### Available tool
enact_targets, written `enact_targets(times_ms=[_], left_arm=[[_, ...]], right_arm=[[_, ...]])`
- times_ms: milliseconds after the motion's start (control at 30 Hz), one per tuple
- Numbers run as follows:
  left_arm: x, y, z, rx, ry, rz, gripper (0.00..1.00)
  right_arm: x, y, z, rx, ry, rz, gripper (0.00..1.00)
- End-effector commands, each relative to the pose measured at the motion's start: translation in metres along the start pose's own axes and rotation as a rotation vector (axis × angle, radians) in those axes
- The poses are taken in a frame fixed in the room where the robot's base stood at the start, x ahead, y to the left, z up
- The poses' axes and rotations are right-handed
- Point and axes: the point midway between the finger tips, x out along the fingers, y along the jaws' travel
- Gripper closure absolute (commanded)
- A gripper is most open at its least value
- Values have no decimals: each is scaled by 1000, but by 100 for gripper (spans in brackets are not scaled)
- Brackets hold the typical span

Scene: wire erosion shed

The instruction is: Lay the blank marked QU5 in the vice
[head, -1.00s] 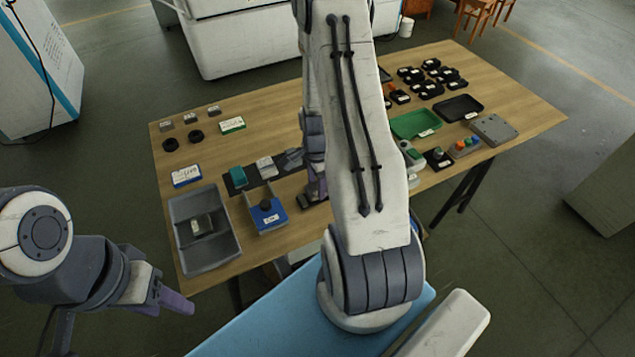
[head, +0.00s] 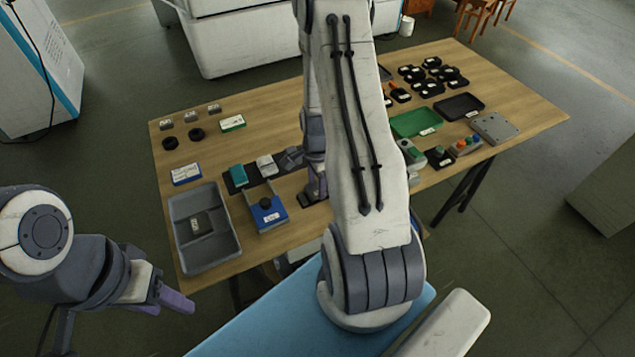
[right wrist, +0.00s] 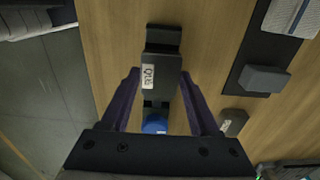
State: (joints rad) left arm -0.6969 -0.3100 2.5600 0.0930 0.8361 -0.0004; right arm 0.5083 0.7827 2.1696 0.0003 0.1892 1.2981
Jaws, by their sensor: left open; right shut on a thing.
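My right gripper (right wrist: 160,75) is shut on a dark grey blank (right wrist: 166,70) with a white label that reads like QU5. In the right wrist view the blank lies lengthwise between the fingers. A dark fixture that looks like the vice (right wrist: 163,34) shows beyond and below it, with a blue round part (right wrist: 155,124) at its near end. I cannot tell whether the blank touches it. In the head view my right gripper (head: 316,192) is low over the table's front, partly hidden by my arm. My left gripper (head: 172,300) is open and empty, off the table's front left.
A grey tray (head: 178,255) with a dark labelled block stands on the table's left. A blue box with a black knob (head: 267,217) is beside it. A dark mat (right wrist: 243,62) holds a grey block (right wrist: 264,78). A green tray (head: 414,123) is at right.

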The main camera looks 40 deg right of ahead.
Motion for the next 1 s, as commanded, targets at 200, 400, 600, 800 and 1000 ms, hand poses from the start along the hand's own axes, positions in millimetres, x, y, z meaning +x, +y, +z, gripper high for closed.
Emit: enact_targets(times_ms=[200,400,600,800,1000], left_arm=[[2,0,0,0,0,0,50],[4,0,0,0,0,0,50],[6,0,0,0,0,0,50],[6,0,0,0,0,0,50],[6,0,0,0,0,0,50]], right_arm=[[3,0,0,0,0,-1,100],[5,0,0,0,0,-1,100],[7,0,0,0,0,-1,100],[8,0,0,0,0,-1,4],[8,0,0,0,0,-1,3]])
